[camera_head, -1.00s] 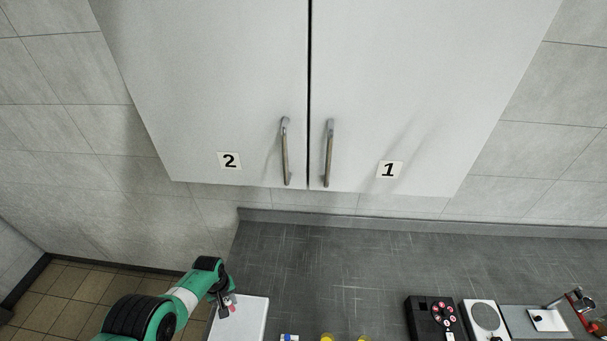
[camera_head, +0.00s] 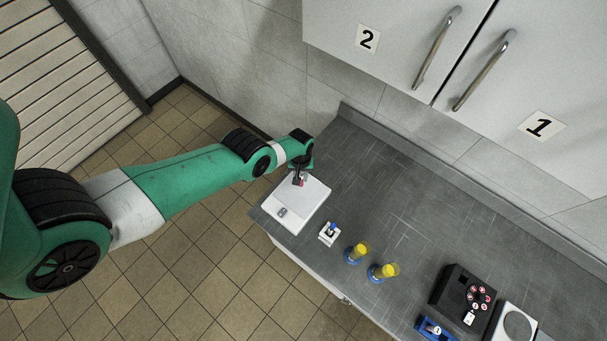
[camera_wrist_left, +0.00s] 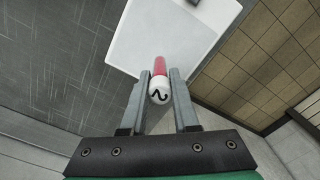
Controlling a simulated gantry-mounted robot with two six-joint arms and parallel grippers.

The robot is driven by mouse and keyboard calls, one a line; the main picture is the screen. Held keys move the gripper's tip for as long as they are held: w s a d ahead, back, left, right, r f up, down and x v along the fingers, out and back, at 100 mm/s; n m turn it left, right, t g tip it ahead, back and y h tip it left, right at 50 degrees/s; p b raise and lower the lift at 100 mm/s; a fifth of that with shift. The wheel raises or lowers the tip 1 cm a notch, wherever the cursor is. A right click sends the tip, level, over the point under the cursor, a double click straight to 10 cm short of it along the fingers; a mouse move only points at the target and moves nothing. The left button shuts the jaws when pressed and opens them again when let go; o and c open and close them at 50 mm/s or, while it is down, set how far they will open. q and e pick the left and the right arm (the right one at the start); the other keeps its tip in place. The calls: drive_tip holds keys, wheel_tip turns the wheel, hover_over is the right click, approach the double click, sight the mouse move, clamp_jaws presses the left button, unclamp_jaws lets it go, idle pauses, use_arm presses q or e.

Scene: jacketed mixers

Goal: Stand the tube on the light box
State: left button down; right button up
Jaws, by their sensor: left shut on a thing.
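The light box (camera_head: 312,207) is a flat white panel at the left end of the grey counter. My left gripper (camera_head: 299,181) is over its back part. In the left wrist view my left gripper (camera_wrist_left: 160,88) is shut on the tube (camera_wrist_left: 160,67), which has a red body and a white end marked 2. The light box (camera_wrist_left: 135,42) lies beyond the tube in that view. I cannot tell whether the tube's far end touches the box. In the head view only a small red bit of the tube shows. My right gripper is not in view.
A small grey fitting (camera_head: 282,212) is on the box's front part. To the right are a small white holder (camera_head: 329,235), two yellow-topped containers (camera_head: 356,252) (camera_head: 383,272), a black device (camera_head: 462,294) and a white round-plated device (camera_head: 514,328). The counter behind is clear.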

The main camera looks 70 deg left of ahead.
use_arm(q)
drive_tip(key=shift+f+b, duration=2.75)
drive_tip(key=shift+f, duration=0.3)
drive_tip(key=shift+c, duration=0.5)
unclamp_jaws()
wheel_tip(320, 180, up, 6)
drive_tip(key=p, duration=0.6)
